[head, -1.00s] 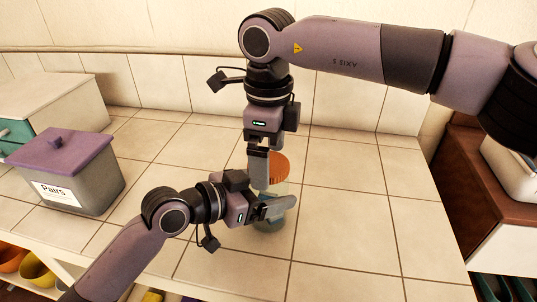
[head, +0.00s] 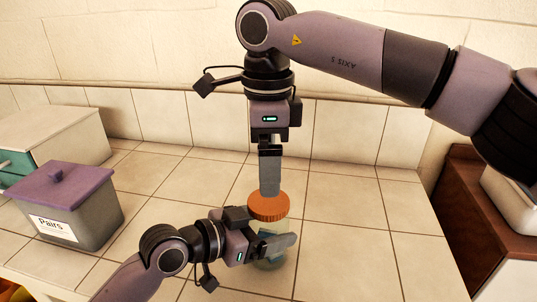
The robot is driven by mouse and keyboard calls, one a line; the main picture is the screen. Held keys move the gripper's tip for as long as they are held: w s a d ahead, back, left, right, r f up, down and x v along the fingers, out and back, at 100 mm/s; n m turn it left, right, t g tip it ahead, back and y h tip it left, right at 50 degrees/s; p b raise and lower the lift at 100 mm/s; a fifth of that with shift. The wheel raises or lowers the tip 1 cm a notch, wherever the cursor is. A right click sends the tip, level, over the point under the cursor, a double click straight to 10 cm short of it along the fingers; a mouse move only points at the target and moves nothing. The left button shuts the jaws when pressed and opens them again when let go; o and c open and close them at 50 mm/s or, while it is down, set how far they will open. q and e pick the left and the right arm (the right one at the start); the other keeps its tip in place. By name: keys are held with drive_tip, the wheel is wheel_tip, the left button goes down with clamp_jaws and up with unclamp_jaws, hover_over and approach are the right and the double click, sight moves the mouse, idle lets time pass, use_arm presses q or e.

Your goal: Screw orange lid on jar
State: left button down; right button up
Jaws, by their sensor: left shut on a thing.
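A clear jar (head: 270,262) with something bluish inside stands upright on the tiled counter. The orange lid (head: 268,208) sits level at its mouth; I cannot tell how tightly it is seated. My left gripper (head: 276,244) comes in from the left, level, and is shut on the jar's body, hiding much of it. My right gripper (head: 269,190) points straight down over the lid. Its near finger ends at the lid's top and hides whatever is behind it, so its opening and any contact with the lid are unclear.
A grey box with a purple lid (head: 66,187), labelled "Pairs", stands at the left before a white and teal cabinet (head: 50,142). The tiled counter (head: 350,225) is clear right of the jar. A brown side unit (head: 475,200) stands beyond its right edge.

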sight(269, 200)
drive_tip(key=shift+r+n, duration=0.5)
drive_tip(key=shift+n, duration=0.4)
drive_tip(key=shift+f, duration=4.05)
drive_tip(key=c, duration=1.1)
drive_tip(key=m, duration=0.3)
